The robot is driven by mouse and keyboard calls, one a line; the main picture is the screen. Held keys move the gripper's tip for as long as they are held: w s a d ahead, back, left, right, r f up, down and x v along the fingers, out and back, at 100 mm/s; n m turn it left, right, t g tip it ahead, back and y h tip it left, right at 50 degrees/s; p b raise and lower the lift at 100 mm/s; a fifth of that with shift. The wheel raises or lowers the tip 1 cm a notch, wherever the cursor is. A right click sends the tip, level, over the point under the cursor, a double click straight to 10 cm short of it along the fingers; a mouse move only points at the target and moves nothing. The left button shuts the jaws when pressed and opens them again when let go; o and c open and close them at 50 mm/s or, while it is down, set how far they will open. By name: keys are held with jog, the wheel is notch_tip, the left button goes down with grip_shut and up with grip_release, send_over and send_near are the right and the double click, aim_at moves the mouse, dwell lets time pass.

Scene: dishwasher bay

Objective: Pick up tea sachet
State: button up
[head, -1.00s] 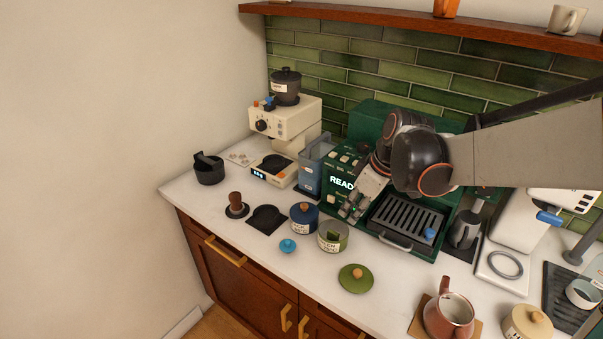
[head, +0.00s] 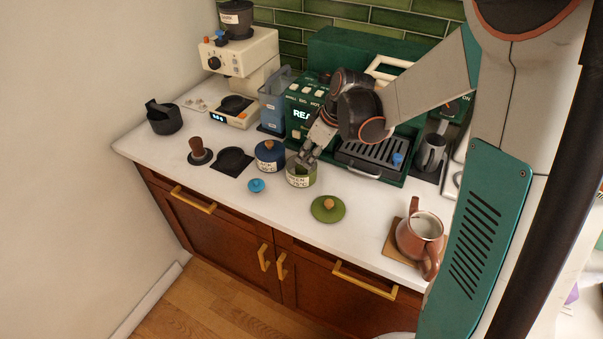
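The tea canister (head: 298,180), pale green with a paper label, stands open on the counter. My gripper (head: 307,158) points down at its mouth, with the fingertips at or just inside the rim. The fingers and the rim overlap at this small size, so I cannot tell how far in they are or whether they are open or shut. No tea sachet can be made out; the canister's inside is mostly hidden by the gripper.
A green lid (head: 328,208) and a small blue lid (head: 256,186) lie in front. A blue canister (head: 269,156) stands close left.

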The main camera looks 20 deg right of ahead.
aim_at(300, 166)
jog(key=b+x, duration=0.2)
jog(key=x, duration=0.3)
jog(key=shift+w, duration=0.1)
jog(key=c, duration=0.4)
jog(key=shift+o, duration=0.2)
jog(key=shift+r, duration=0.1)
notch_tip(300, 166, up, 20)
jog(key=p, duration=0.6)
dwell(0.7)
